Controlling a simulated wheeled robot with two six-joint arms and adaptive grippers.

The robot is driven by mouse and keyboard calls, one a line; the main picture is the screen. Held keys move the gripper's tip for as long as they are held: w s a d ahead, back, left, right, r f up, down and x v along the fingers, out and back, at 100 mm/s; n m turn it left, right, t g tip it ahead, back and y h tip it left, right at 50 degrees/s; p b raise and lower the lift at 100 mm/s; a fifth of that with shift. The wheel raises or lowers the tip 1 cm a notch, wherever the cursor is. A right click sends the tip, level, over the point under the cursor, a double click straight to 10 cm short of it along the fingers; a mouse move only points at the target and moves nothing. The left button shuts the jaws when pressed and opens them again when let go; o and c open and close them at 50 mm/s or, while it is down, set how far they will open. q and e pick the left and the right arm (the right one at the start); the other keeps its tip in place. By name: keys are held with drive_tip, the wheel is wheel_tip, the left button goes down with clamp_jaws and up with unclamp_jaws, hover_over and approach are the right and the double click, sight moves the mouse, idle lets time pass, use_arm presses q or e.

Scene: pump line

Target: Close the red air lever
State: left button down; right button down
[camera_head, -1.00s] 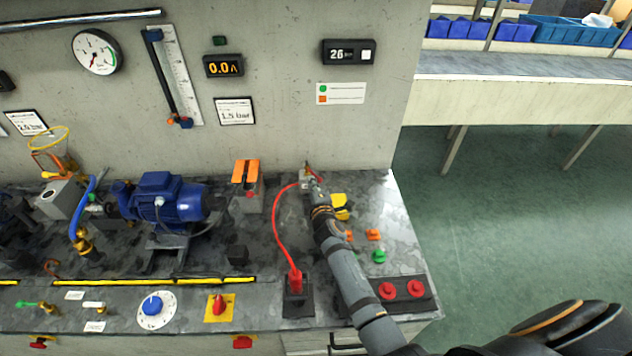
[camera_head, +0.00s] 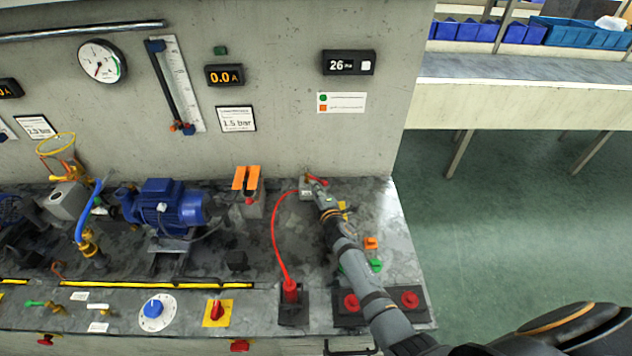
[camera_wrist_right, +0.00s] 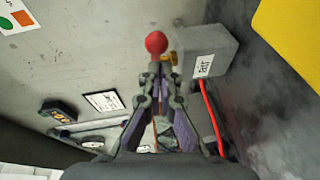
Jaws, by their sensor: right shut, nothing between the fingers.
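The red air lever shows in the head view (camera_head: 317,181) as a short red handle at the back of the bench. In the right wrist view its red ball knob (camera_wrist_right: 156,43) stands just past my fingertips. The lever sits beside a grey box (camera_wrist_right: 208,52) labelled "air", with a brass fitting; a red hose runs from the box. My right gripper (camera_wrist_right: 160,90) is shut and empty, its tips close to the knob; I cannot tell whether they touch. In the head view my right gripper (camera_head: 322,193) is at the lever, partly hiding it. My left gripper is not in view.
The red hose (camera_head: 276,240) runs to a red plug at the bench front. Left of it stand an orange-topped block (camera_head: 247,180) and a blue pump (camera_head: 165,205). Red buttons (camera_head: 410,299) and green and orange pieces lie near my arm. The wall rises close behind.

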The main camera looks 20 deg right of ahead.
sight(326, 184)
drive_tip(key=shift+w+d+r+n+y+p, duration=0.1)
drive_tip(key=shift+w+d+n+y+p, duration=0.1)
drive_tip(key=shift+d+n+y+p, duration=0.45)
drive_tip(key=shift+w+d+r+n+y+p, duration=0.1)
drive_tip(key=shift+w+d+y+p, duration=0.2)
drive_tip(key=shift+d+p, duration=0.65)
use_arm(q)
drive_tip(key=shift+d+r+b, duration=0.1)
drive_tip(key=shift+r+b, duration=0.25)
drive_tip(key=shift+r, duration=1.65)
use_arm(e)
drive_tip(key=shift+w+d, duration=0.25)
drive_tip(key=shift+d, duration=0.35)
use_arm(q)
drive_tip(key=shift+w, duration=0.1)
